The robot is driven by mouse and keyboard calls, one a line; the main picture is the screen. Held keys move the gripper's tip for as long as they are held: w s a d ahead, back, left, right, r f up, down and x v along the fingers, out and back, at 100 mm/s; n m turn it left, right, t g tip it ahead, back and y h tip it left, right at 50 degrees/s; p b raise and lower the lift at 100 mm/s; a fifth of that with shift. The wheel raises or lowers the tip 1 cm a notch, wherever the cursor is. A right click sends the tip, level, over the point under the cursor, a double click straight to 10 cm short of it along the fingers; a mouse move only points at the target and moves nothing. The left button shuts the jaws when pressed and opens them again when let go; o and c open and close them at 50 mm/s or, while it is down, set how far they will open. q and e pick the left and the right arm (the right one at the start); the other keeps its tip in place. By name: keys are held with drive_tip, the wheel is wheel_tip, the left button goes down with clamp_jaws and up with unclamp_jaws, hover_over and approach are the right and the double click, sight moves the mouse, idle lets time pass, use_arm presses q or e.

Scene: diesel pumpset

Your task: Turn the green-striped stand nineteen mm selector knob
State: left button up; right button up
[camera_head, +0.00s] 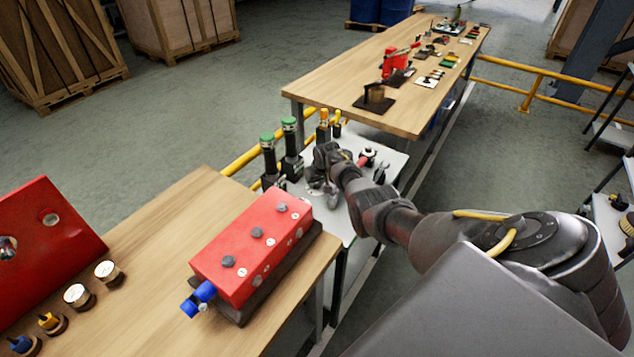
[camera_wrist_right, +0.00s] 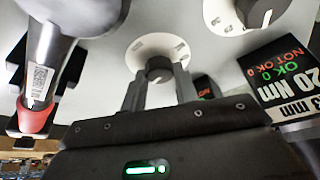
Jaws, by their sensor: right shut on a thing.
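In the right wrist view a dark round selector knob (camera_wrist_right: 160,68) sits at the middle of a white dial on a pale grey panel. My right gripper (camera_wrist_right: 160,86) has one finger on each side of this knob and is shut on it; its size mark is not readable. In the head view my right gripper (camera_head: 322,185) is over the small grey-topped stand (camera_head: 340,228), and the knob is hidden there. Two black upright tools with green tops (camera_head: 268,150) stand at its left edge. No green stripe is clear on the stand. My left gripper is not in view.
A second knob (camera_wrist_right: 256,12) and a black label block (camera_wrist_right: 275,80) are close on the right in the wrist view. A grey tool with a red band (camera_wrist_right: 38,112) is close on the left. A red box (camera_head: 250,245) stands on the near wooden table.

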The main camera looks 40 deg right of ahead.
drive_tip(key=shift+d+f+n+y+b, duration=0.15)
drive_tip(key=shift+n+y+b, duration=0.3)
drive_tip(key=shift+n, duration=0.65)
drive_tip(key=shift+n+y+b, duration=0.55)
drive_tip(key=shift+n+b, duration=0.3)
drive_tip(key=shift+n, duration=0.55)
drive_tip(key=shift+r, duration=0.2)
drive_tip(key=o, duration=1)
drive_tip(key=shift+s+r+p, duration=0.15)
drive_tip(key=shift+r+p, duration=0.25)
drive_tip(key=shift+r, duration=0.05)
drive_tip(key=p+v, duration=0.4)
drive_tip(key=v, duration=0.5)
drive_tip(key=shift+s+d+r, duration=0.2)
drive_tip(key=shift+r, duration=0.15)
